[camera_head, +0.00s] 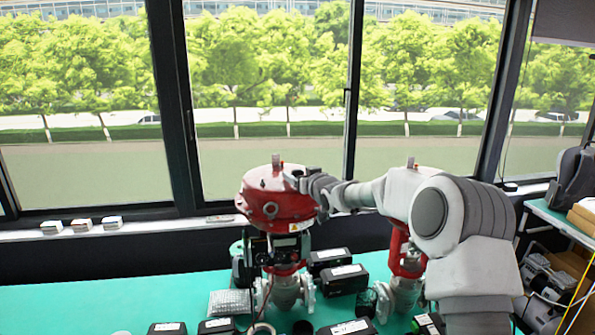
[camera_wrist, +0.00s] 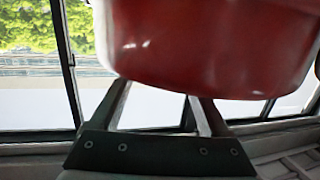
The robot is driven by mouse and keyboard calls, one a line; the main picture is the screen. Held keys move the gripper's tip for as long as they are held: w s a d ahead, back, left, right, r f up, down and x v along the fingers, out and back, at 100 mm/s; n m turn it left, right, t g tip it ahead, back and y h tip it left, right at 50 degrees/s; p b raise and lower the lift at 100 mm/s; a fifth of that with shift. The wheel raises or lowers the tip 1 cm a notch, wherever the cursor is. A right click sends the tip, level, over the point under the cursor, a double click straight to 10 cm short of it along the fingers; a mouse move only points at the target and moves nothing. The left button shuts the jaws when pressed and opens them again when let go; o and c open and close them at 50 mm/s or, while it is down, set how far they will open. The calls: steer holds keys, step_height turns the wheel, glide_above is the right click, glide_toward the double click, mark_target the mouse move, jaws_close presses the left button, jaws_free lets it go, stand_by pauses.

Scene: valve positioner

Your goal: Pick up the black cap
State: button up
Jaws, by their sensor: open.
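My gripper (camera_head: 303,181) is up beside the red round housing (camera_head: 272,196) of the left valve, at its upper right. In the wrist view my gripper (camera_wrist: 160,98) has its two fingers apart with nothing held between them. The red housing (camera_wrist: 215,50) fills the top of that view, and its lower edge covers the fingertips. A small dark round piece (camera_head: 302,327) sits at the bottom edge of the head view, on the green table, and may be the black cap. I cannot tell for certain. It does not show in the wrist view.
A second red valve (camera_head: 405,257) stands at right, partly behind my arm. Windows line the back. The table's left side is mostly clear.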

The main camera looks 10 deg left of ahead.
steer(key=shift+x, duration=0.95)
steer(key=shift+r, duration=0.1)
steer(key=shift+c, duration=0.3)
jaws_close()
